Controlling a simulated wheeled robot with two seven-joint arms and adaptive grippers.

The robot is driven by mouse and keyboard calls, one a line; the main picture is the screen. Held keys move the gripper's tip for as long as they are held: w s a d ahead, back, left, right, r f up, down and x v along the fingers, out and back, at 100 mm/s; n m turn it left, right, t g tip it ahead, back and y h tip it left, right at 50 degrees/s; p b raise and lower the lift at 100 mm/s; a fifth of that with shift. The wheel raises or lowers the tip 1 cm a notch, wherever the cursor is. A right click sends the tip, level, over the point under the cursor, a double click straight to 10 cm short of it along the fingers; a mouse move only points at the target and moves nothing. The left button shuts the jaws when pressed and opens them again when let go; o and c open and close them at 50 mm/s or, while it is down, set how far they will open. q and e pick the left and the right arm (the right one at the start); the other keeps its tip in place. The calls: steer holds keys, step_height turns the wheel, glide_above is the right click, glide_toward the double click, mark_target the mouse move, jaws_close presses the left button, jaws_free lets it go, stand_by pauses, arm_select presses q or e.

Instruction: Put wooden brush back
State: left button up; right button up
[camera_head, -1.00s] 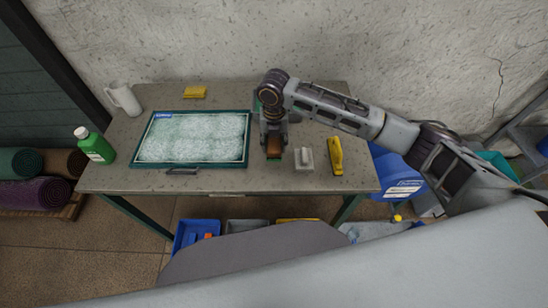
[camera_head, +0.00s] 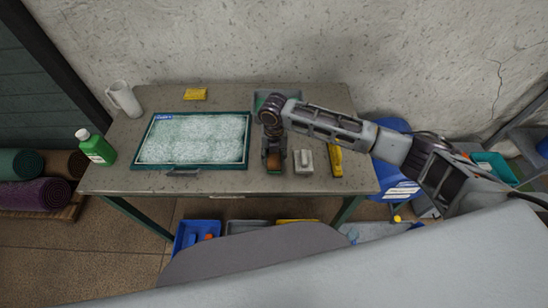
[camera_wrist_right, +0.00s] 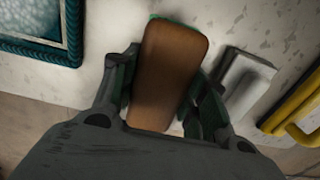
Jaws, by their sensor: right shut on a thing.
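The wooden brush (camera_head: 274,162) is a brown block near the front edge of the table, just right of the foam-covered tray. It also shows in the right wrist view (camera_wrist_right: 168,75), between the two fingers, with a bit of green at its far end. My right gripper (camera_head: 274,152) points down and is shut on the brush. I cannot tell whether the brush touches the table. The gripper hides part of the brush in the head view. My left gripper is not in view.
A grey-white block tool (camera_head: 303,162) and a yellow tool (camera_head: 336,160) lie close to the right of the brush. The green-framed tray (camera_head: 190,167) lies left. A grey bin (camera_head: 291,97) stands behind my gripper. A green bottle (camera_head: 96,147) and white jug (camera_head: 123,98) stand far left.

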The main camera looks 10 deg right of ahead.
steer(key=shift+f, duration=0.8)
steer(key=shift+f, duration=0.1)
steer(key=o, duration=1.3)
step_height(320, 180, up, 12)
steer(key=shift+r+b, duration=0.15)
steer(key=shift+b, duration=0.45)
steer(key=shift+s, duration=0.1)
